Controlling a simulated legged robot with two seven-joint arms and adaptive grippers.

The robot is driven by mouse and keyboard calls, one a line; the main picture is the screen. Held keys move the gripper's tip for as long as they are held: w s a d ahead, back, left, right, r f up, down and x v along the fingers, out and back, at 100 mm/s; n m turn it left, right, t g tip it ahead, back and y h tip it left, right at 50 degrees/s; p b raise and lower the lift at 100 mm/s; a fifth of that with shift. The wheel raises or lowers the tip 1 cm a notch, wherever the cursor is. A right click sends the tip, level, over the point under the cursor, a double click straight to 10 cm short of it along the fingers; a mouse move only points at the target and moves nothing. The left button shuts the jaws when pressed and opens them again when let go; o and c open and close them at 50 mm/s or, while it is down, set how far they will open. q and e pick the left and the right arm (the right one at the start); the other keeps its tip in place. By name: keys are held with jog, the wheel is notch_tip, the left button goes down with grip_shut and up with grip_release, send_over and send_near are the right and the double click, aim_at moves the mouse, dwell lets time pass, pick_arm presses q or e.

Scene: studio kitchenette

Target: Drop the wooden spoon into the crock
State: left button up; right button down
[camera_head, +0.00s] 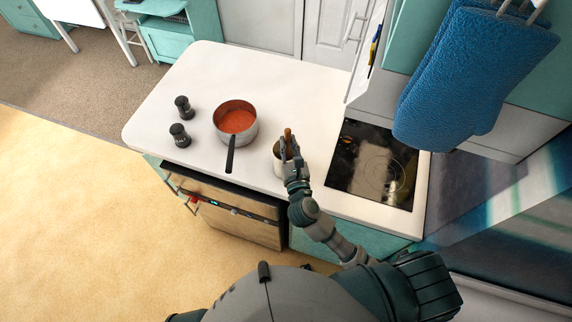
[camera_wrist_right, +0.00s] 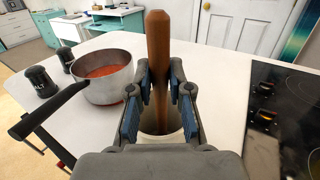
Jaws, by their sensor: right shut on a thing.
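The wooden spoon (camera_wrist_right: 158,45) stands nearly upright, its brown handle between the fingers of my right gripper (camera_wrist_right: 160,88). That gripper (camera_head: 291,165) is shut on the handle. The crock (camera_wrist_right: 151,148), a pale container, is directly below. The spoon's lower part goes down at its mouth; the gripper hides how deep it is and whether it touches the bottom. In the head view the crock (camera_head: 279,182) stands on the white counter, left of the cooktop, and the spoon (camera_head: 288,140) shows above my gripper. My left gripper is not in view.
A saucepan (camera_head: 233,122) of red sauce stands left of the crock, its black handle toward the counter's front. Two dark shakers (camera_head: 180,135) stand farther left. The black cooktop (camera_head: 374,165) is on the right. A blue towel (camera_head: 470,75) hangs at upper right. The counter's back left is clear.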

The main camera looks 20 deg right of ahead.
jog(key=shift+a, duration=0.1)
jog(key=c, duration=1)
grip_release()
jog(key=shift+a, duration=0.25)
jog(key=shift+s+d, duration=0.1)
jog(key=shift+s, duration=0.3)
jog(key=s+a, duration=0.1)
jog(key=s, duration=1)
jog(key=shift+f, duration=0.2)
jog(key=shift+s, duration=0.1)
